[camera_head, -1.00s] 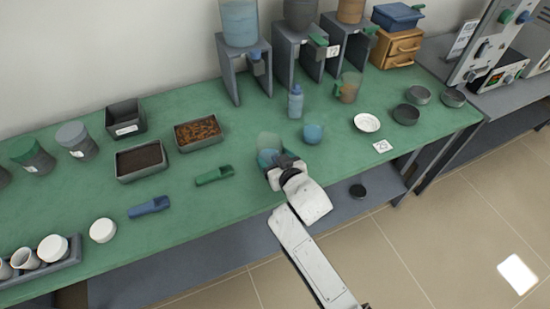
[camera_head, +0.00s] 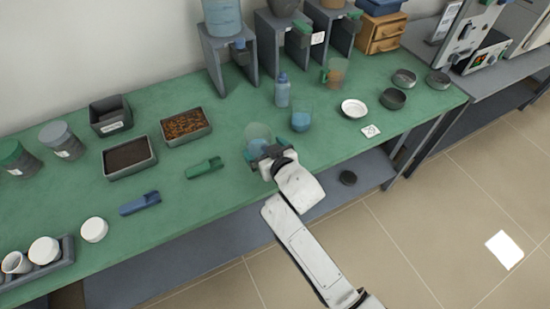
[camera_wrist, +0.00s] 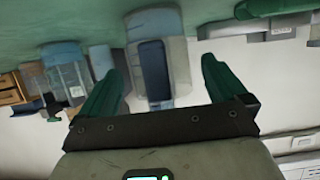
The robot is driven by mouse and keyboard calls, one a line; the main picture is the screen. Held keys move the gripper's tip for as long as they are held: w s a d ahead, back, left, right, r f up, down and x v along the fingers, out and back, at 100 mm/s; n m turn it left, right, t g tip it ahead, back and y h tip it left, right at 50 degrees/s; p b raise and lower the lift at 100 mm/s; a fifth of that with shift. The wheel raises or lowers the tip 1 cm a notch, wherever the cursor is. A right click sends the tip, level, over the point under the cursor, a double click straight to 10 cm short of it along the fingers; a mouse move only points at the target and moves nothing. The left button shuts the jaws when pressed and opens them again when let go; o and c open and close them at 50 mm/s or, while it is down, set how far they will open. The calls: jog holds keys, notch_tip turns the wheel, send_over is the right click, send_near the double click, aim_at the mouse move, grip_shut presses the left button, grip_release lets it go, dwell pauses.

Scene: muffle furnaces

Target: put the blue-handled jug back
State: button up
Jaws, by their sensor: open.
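The blue-handled jug (camera_head: 258,134) is clear with blue contents and stands on the green bench near its front edge. My gripper (camera_head: 268,155) is right at its near side and hides its lower part and handle in the head view. In the upside-down wrist view, the dark blue handle (camera_wrist: 155,68) lies between the two green fingers, with space on both sides. My gripper (camera_wrist: 160,62) is open and not closed on the handle. Behind the handle is the clear jug body (camera_wrist: 178,50).
A clear beaker with blue contents (camera_head: 301,120), a blue bottle (camera_head: 282,92) and a white dish (camera_head: 354,109) stand to the right. A green-handled jug (camera_head: 336,72) is farther back. Green (camera_head: 204,168) and blue (camera_head: 140,203) scoops lie left. Dispenser stands (camera_head: 230,62) line the back.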

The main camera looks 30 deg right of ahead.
jog(key=v, duration=1.1)
jog(key=shift+s, duration=0.2)
jog(key=s+d+f+g, duration=0.2)
jog(key=s+f+g, duration=0.1)
jog(key=s, duration=0.5)
jog(key=s+d+f+g, duration=0.3)
jog(key=s+g, duration=0.2)
jog(key=s, duration=0.4)
jog(key=s+d+f+g, duration=0.2)
jog(key=s+f+g, duration=0.1)
jog(key=s, duration=0.5)
jog(key=shift+s+d+g, duration=0.15)
jog(key=shift+s+g, duration=0.2)
jog(key=shift+g, duration=0.35)
